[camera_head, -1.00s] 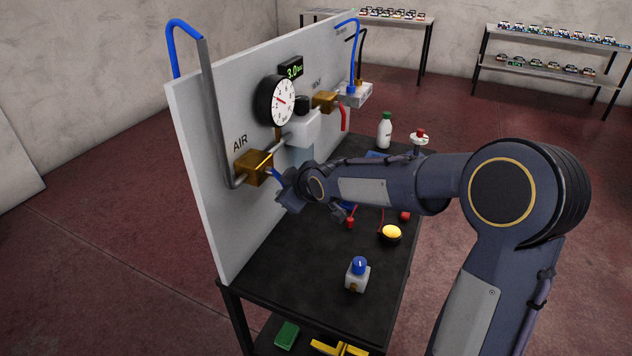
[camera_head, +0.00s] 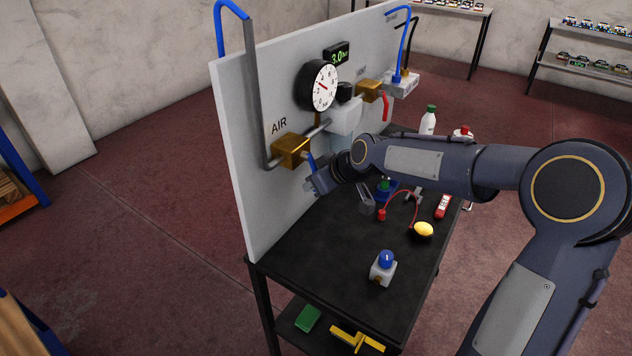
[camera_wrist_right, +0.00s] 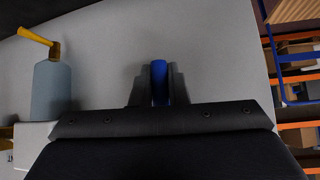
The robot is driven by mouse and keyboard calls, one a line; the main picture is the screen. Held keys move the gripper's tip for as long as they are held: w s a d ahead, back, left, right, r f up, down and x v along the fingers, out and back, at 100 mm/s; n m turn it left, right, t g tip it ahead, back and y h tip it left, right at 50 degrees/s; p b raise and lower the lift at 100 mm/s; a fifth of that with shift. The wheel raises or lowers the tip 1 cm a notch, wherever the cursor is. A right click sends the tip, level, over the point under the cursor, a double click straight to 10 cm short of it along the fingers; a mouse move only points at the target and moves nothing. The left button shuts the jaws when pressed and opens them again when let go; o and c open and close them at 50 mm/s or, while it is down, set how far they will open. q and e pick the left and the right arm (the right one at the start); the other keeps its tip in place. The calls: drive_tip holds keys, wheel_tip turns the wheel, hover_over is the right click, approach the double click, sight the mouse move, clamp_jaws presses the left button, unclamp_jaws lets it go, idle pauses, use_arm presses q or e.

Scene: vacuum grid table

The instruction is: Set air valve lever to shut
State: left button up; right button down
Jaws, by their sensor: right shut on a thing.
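The brass air valve (camera_head: 292,151) sits on the grey pipe beside the AIR label on the upright white panel (camera_head: 245,190). Its blue lever (camera_head: 311,162) slants down from the valve body in the head view. My right gripper (camera_head: 318,184) is at the lever's lower end. In the right wrist view the blue lever (camera_wrist_right: 159,82) stands between the two fingers of the right gripper (camera_wrist_right: 157,88), which is shut on it. The fingers hide part of the lever. My left gripper is not in view.
A round gauge (camera_head: 318,86), a 3.0 display (camera_head: 337,54) and a second brass valve with a red lever (camera_head: 385,106) are on the panel. The black table (camera_head: 310,250) holds a blue-knobbed block (camera_head: 383,268), a yellow button (camera_head: 423,230) and a white bottle (camera_head: 428,120).

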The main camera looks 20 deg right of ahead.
drive_tip(key=c, duration=1.4)
unclamp_jaws()
drive_tip(key=b+v, duration=0.1)
drive_tip(key=v, duration=0.6)
drive_tip(key=shift+s+r, duration=0.25)
drive_tip(key=shift+d, duration=0.15)
